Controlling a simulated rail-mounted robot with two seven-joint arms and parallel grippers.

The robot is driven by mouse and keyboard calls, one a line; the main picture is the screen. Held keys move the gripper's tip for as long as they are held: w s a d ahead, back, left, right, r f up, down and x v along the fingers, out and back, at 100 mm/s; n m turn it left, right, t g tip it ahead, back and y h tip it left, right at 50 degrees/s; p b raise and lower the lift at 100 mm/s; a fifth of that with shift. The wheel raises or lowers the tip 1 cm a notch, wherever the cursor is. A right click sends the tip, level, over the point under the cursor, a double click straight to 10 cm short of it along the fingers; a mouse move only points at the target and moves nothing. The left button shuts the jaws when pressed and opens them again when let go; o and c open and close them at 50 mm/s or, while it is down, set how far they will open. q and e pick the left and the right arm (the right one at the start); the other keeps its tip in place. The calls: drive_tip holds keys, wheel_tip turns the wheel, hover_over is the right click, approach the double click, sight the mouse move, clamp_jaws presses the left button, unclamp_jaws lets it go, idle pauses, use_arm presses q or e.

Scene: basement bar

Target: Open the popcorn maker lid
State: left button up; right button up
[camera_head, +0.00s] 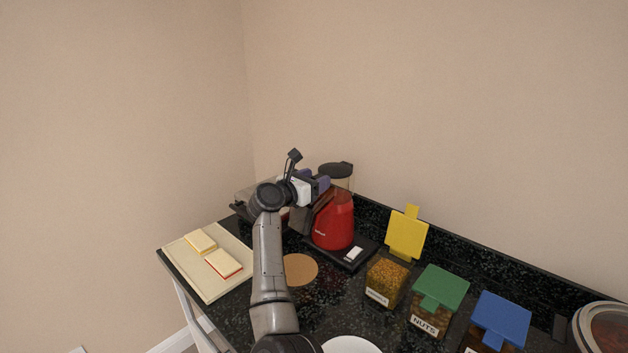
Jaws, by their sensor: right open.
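The red popcorn maker (335,222) stands in the back corner of the dark counter. Its dark lid (336,169) is at the top, above a clear section (344,184). My right gripper (322,184) is open beside the left of the clear section, just below the lid. I cannot tell whether it touches the maker. My right arm and gripper hide part of the maker's left side. My left gripper is not in view.
A cream board (185,262) with two blocks lies at left. Jars with a raised yellow lid (407,236), a green lid (440,287) and a blue lid (501,318) stand at right. A round tan mat (300,270) and a white plate (351,345) are in front.

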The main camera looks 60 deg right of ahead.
drive_tip(key=c, duration=0.6)
clamp_jaws()
drive_tip(key=shift+r, duration=0.1)
